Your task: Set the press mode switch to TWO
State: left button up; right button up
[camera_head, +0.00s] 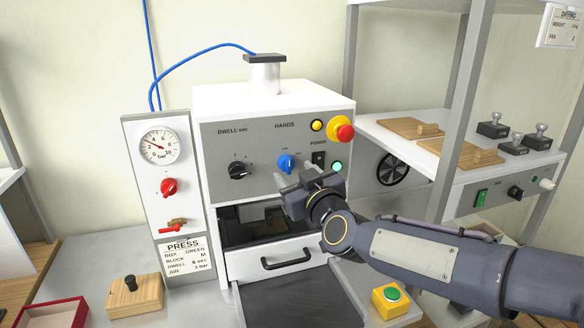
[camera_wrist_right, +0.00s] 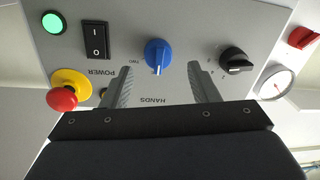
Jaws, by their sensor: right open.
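The press mode switch is a blue knob (camera_head: 286,163) under the HANDS label on the grey press panel (camera_head: 222,150). The wrist view, upside down, shows the blue knob (camera_wrist_right: 158,55) with its white pointer mark toward the HANDS lettering. A small TWO label is to its left in that view, so the pointer is not on TWO. My right gripper (camera_head: 294,177) is in front of the panel, just below the knob. Its two open fingers show either side of the knob in the wrist view; contact cannot be made out. My left gripper is out of view.
Near the knob are the black dwell knob (camera_head: 240,170), the power rocker (camera_head: 319,159), a green button (camera_head: 337,166) and the red emergency stop (camera_head: 345,133). The press drawer (camera_head: 284,264) is below. A shelf (camera_head: 400,143) with wooden blocks stands at right.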

aim_at(290, 168)
jog(key=shift+x, duration=1.7)
jog(key=shift+d, duration=0.1)
jog(key=shift+c, duration=0.2)
jog(key=c, duration=0.9)
